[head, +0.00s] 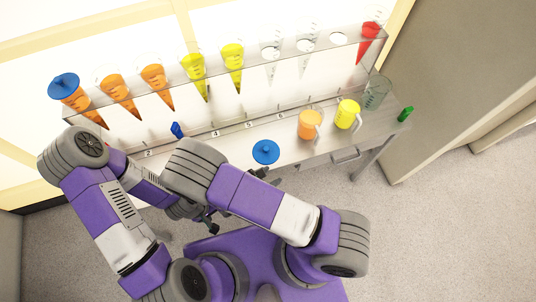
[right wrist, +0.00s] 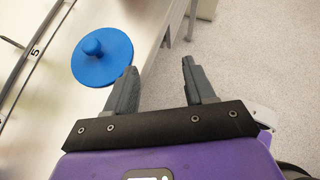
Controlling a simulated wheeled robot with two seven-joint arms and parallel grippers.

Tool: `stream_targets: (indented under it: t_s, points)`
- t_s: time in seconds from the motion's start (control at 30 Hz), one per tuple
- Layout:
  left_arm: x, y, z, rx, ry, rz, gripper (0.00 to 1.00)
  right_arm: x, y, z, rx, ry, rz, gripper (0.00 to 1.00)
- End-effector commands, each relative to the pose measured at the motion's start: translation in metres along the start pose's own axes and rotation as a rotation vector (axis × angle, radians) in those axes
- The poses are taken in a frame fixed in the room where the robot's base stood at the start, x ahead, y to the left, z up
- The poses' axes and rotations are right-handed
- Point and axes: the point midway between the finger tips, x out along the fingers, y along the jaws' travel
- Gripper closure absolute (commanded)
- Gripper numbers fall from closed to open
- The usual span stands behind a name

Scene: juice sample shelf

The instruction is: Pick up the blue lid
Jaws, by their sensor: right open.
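A round blue lid (head: 265,151) with a knob lies on the front part of the white shelf counter, below the label 5. In the right wrist view the blue lid (right wrist: 102,57) lies up and left of the fingers, knob facing the camera. My right gripper (right wrist: 159,68) is open and empty, its fingers apart from the lid; the left finger is nearer. In the head view my right gripper (head: 260,173) shows small at the counter's front edge, partly hidden by my arm. My left gripper (head: 208,224) is partly hidden low in front of the counter; its jaws are unclear.
Another blue lid (head: 64,86) covers the leftmost orange cone in the raised rack (head: 215,68). An orange mug (head: 309,125), a yellow mug (head: 347,114), a clear beaker (head: 376,93) and a green object (head: 405,114) stand to the right. A small blue object (head: 177,130) is at left.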

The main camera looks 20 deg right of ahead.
Motion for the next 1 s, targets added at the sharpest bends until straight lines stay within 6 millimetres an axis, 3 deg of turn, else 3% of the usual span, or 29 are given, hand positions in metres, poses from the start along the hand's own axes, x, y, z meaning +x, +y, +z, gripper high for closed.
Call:
stream_targets:
  t_s: [0.03,0.1,0.23,0.8,1.0]
  points:
    - [0.007,-0.003,0.0,0.0,0.0,0.0,0.0,-0.004,0.019,0.001,-0.045,-0.072,0.098,0.46]
    - [0.01,-0.004,-0.001,0.0,0.0,0.0,0.0,-0.013,0.04,0.006,-0.083,-0.147,0.198,0.46]
    - [0.013,-0.005,-0.001,0.0,0.0,0.0,0.0,-0.023,0.061,0.011,-0.117,-0.218,0.298,0.46]
    - [0.023,-0.009,-0.001,0.0,0.001,0.0,0.0,0.039,0.085,0.027,-0.123,-0.227,0.31,0.46]
    - [0.023,-0.009,-0.001,0.0,0.0,0.0,0.0,0.043,0.086,0.029,-0.123,-0.226,0.311,0.46]
